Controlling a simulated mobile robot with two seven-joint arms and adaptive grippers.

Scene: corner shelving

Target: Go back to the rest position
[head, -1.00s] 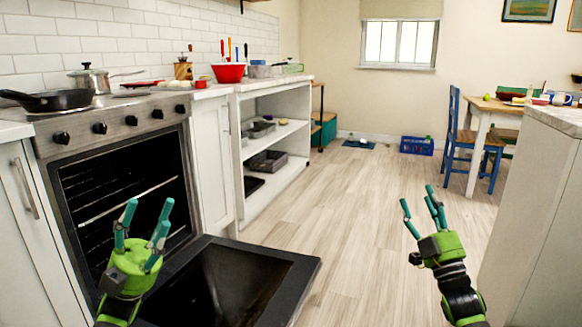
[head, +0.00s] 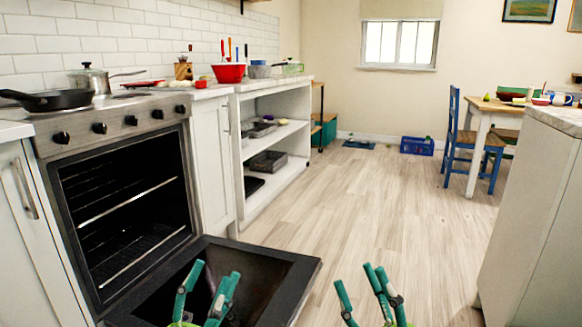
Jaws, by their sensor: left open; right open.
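My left gripper (head: 205,285) is at the bottom of the head view, in front of the lowered oven door (head: 285,275). Its teal fingers are spread apart and nothing is between them. My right gripper (head: 362,290) is at the bottom, right of the middle, over the wood floor. Its fingers are also spread and empty. Only the fingers and a little of the green palms show; the rest of both arms is below the picture.
The oven (head: 125,205) stands open at left, its door reaching out over the floor. A black pan (head: 55,100) and a steel pot (head: 90,80) sit on the stove. A counter end (head: 535,210) stands at right. The floor (head: 375,215) between is clear.

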